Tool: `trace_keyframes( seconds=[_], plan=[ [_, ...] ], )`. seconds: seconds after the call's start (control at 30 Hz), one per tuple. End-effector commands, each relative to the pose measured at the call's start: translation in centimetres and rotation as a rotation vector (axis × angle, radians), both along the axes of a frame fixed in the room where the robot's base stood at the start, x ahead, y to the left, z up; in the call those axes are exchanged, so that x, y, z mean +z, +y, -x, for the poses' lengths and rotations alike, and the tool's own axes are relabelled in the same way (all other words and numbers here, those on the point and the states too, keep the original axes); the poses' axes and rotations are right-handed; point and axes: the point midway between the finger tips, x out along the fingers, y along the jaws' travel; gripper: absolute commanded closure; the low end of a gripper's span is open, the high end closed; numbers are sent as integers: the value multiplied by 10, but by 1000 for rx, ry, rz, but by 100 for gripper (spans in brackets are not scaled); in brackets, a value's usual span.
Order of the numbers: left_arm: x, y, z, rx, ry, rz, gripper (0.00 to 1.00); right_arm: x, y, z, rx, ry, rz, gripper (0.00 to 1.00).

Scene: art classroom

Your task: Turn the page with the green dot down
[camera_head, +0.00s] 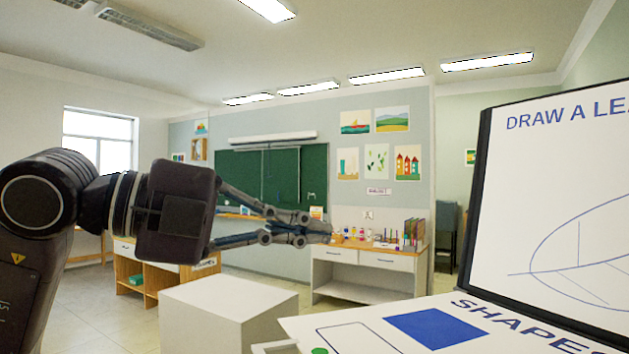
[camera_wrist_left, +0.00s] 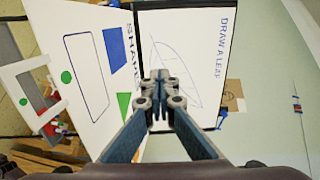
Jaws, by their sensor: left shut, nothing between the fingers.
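A large flip book stands open at the right in the head view. Its raised page (camera_head: 570,200) reads "DRAW A LEA…" with a blue leaf outline, cut off by the frame edge. The lower page (camera_head: 465,308) reads "SHAPES" and bears a blue square; a green dot (camera_head: 319,350) shows near its left edge. In the left wrist view the SHAPES page (camera_wrist_left: 95,115) also shows a green triangle and a green dot (camera_wrist_left: 67,77). My left gripper (camera_head: 318,232) is shut and empty, left of the book in the head view. My right gripper is not in view.
A white block (camera_head: 228,305) stands below my left gripper in the picture. A shelf table (camera_head: 365,277) with art supplies stands against the back wall. In the left wrist view, a pale frame-like piece (camera_wrist_left: 40,72) with another green dot shows at the left.

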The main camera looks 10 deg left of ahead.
Motion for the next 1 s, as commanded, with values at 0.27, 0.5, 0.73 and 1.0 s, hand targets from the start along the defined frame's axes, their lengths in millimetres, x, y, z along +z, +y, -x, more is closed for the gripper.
trace_keyframes(
  seconds=[0.27,0.5,0.73,1.0],
  plan=[
    [-16,1,1,0,1,-1,100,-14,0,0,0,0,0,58],
    [-16,1,1,0,1,-1,100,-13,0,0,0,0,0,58],
    [-31,-1,-1,0,1,-1,100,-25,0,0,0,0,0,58],
    [-56,-5,-3,0,1,-2,100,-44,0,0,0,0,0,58]
  ],
)
